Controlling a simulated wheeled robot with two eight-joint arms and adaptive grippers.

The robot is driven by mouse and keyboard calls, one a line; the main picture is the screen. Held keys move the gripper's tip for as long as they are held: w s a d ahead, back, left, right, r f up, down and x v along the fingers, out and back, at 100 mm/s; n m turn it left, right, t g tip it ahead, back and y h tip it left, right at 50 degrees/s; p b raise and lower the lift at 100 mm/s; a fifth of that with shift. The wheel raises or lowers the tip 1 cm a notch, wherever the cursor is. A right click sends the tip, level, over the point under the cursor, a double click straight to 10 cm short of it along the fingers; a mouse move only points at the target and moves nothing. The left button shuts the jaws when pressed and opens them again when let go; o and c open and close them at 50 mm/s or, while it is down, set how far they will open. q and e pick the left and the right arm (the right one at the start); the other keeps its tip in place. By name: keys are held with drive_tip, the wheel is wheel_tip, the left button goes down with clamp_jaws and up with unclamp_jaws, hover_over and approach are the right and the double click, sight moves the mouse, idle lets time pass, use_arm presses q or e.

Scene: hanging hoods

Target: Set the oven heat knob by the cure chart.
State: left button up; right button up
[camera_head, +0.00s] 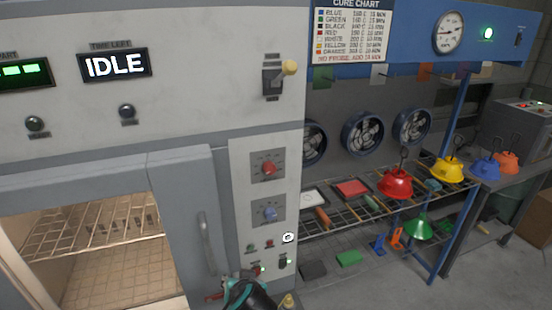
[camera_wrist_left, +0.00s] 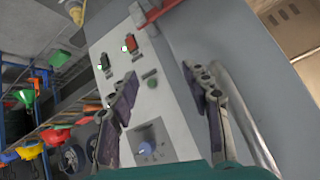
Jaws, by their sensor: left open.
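The oven's control panel (camera_head: 240,190) carries a red knob (camera_head: 268,168) above a blue knob (camera_head: 270,213), each on a grey dial plate. Their labels are too small to read, so I cannot tell which sets heat. The cure chart (camera_head: 352,30) hangs at top right, listing colours with small, blurred figures. My left gripper (camera_head: 242,282) is low in front of the panel, below both knobs. In the left wrist view its fingers (camera_wrist_left: 161,75) are spread and empty, with the blue knob (camera_wrist_left: 147,149) seen between them, apart from them. My right gripper is not in view.
The oven door (camera_head: 180,215) has a vertical handle (camera_head: 207,243) left of the panel. The display (camera_head: 114,65) reads IDLE. A yellow-tipped lever (camera_head: 289,68) sits above the knobs. A rack with coloured hoods, including a red hood (camera_head: 397,184), stands to the right.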

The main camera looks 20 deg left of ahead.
use_arm(q)
drive_tip(key=w+d+r+n+t+y+p, duration=0.1)
drive_tip(key=w+r+y+p, duration=0.1)
drive_tip(key=w+r+p, duration=0.3)
drive_tip(key=w+d+r+n+t+y+p, duration=0.1)
drive_tip(key=w+r+t+p, duration=0.15)
drive_tip(key=r, duration=0.55)
drive_tip(key=n+t+y+p, duration=0.2)
drive_tip(key=t+p, duration=0.2)
drive_tip(key=p, duration=0.3)
approach(271, 171)
drive_tip(key=shift+g, duration=0.25)
drive_tip(key=x, duration=0.8)
drive_tip(key=shift+w+r, duration=0.15)
drive_tip(key=shift+w, duration=0.1)
clamp_jaws()
